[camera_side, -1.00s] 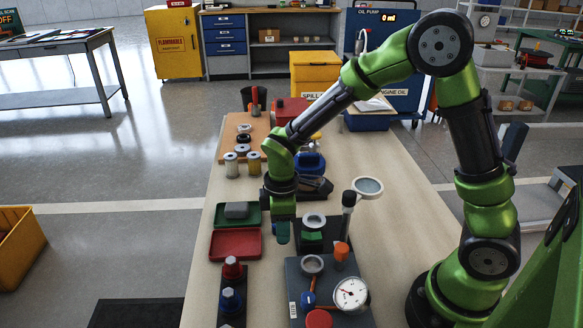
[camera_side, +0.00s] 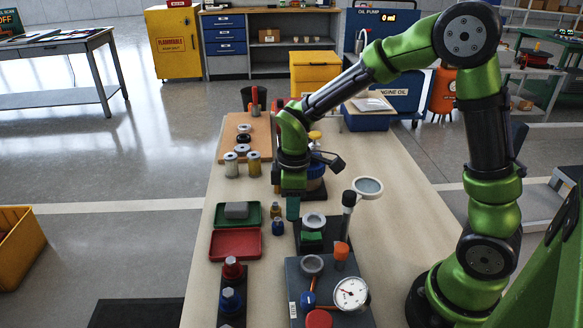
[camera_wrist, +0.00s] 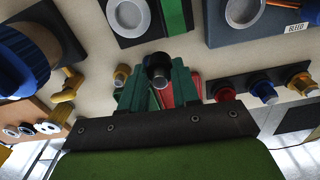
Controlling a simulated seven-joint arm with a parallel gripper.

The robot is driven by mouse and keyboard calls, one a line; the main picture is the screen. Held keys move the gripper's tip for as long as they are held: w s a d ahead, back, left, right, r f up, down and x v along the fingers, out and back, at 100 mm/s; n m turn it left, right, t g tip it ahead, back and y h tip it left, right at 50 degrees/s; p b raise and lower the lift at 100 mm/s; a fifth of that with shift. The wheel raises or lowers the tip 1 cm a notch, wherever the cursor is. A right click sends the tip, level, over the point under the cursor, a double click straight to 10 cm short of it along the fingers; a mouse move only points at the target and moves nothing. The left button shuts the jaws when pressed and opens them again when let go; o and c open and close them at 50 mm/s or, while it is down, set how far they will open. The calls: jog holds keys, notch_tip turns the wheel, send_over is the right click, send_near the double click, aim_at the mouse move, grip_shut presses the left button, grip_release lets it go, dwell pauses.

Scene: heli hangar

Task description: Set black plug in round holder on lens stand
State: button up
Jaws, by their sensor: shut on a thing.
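My gripper (camera_side: 292,208) is above the table, just behind and left of the black stand base. In the wrist view its green fingers (camera_wrist: 158,90) are shut on the black plug (camera_wrist: 158,68), whose round grey end faces the camera. The lens stand has a black base (camera_side: 309,244), a black post (camera_side: 348,210) and a pale round lens ring (camera_side: 368,186). A grey round holder (camera_side: 314,220) sits on the base behind a green block (camera_side: 313,237); it also shows in the wrist view (camera_wrist: 128,17). The plug is apart from it.
A grey gauge board (camera_side: 330,316) stands in front. A blue container (camera_side: 316,187) stands behind. The table's right side is clear.

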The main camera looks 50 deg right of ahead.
jog(key=s+d+r, duration=0.2)
jog(key=d, duration=0.4)
jog(key=shift+n, duration=0.5)
jog(key=shift+f, duration=2.45)
jog(key=shift+f, duration=0.95)
jog(key=o, duration=1)
jog(key=shift+o, duration=0.2)
notch_tip(320, 180, up, 7)
